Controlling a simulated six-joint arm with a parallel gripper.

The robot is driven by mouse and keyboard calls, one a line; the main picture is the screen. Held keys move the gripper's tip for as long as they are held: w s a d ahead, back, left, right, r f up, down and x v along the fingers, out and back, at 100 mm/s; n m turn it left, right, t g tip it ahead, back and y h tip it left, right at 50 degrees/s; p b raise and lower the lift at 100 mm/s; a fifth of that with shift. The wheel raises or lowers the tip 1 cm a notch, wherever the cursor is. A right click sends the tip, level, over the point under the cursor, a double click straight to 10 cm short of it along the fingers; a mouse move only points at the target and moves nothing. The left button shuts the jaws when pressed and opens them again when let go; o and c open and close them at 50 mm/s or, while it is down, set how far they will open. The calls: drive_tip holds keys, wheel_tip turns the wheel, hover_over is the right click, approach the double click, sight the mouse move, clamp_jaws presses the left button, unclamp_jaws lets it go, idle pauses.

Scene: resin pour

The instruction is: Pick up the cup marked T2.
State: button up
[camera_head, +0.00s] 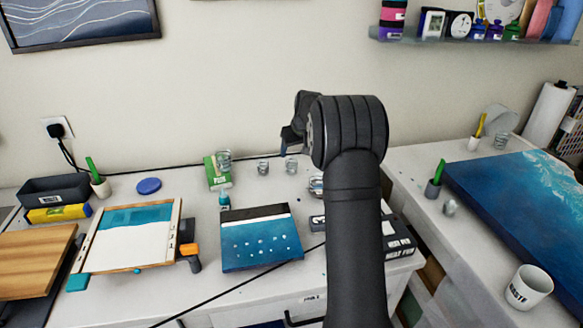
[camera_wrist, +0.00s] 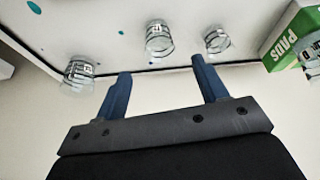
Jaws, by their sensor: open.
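Several small clear cups with white labels stand on the white table. In the head view one cup (camera_head: 263,167) and another cup (camera_head: 291,165) stand near the wall, and a third (camera_head: 316,185) is partly hidden by my arm. Another cup (camera_head: 224,160) is on the green PADS box (camera_head: 217,176). The wrist view shows a cup at left (camera_wrist: 78,73), one in the middle (camera_wrist: 159,39) and one right of it (camera_wrist: 217,40). I cannot read which label says T2. My gripper (camera_wrist: 160,75) is open and empty, its blue fingers apart, above the table's back; it also shows in the head view (camera_head: 288,143).
A blue canvas (camera_head: 260,245) and a wooden frame (camera_head: 135,240) lie in front. The wall is close behind the cups. A dark box (camera_head: 398,240) lies right of my arm. A mug (camera_head: 528,287) stands on the right-hand table.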

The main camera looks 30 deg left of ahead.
sight(291, 160)
drive_tip(key=x, duration=0.7)
drive_tip(key=shift+w+a+f, duration=0.1)
drive_tip(key=shift+a, duration=0.05)
drive_tip(key=c, duration=1)
